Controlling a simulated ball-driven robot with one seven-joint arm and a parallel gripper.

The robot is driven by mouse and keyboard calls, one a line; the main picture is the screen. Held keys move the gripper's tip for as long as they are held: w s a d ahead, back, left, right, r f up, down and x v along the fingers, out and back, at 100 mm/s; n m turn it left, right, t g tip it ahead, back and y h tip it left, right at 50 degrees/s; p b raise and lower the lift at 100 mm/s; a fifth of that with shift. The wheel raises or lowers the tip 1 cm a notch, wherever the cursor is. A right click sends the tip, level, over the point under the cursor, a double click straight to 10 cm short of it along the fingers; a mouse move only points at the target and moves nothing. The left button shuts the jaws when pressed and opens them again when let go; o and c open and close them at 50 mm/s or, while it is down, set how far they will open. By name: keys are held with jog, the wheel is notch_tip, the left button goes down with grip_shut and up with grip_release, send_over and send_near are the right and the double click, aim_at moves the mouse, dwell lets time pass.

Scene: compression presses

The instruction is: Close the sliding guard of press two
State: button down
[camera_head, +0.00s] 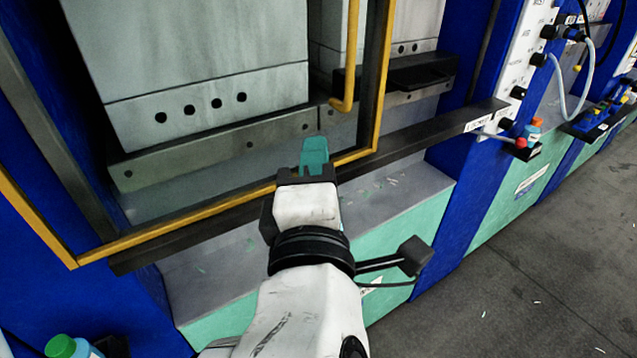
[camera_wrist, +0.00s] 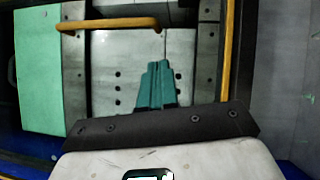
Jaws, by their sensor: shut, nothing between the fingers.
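The sliding guard is a yellow-edged frame (camera_head: 180,228) across the front of the nearest blue press; I cannot read a number that marks it as press two. Its right upright (camera_head: 382,75) stands in front of the press opening. A yellow bent handle (camera_head: 351,50) hangs just inside that upright. In the wrist view the handle (camera_wrist: 108,23) lies crosswise beyond my fingertips and the upright (camera_wrist: 228,55) is to their right. My gripper (camera_head: 314,150) has teal fingers, shut and empty, just below the handle and left of the upright. They appear apart from the handle.
A dark rail (camera_head: 420,138) runs along the press front above a grey ledge (camera_head: 400,185). Right of the guard, a dark block (camera_head: 405,75) shows in the opening. A control panel (camera_head: 520,70) and the grey floor (camera_head: 545,260) lie to the right. A green-capped bottle (camera_head: 65,346) is at bottom left.

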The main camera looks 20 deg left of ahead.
jog(key=w, duration=0.1)
jog(key=w+d, duration=0.1)
jog(key=w, duration=0.1)
jog(key=w+r+p, duration=0.1)
jog(key=w, duration=0.1)
jog(key=shift+w+d, duration=0.15)
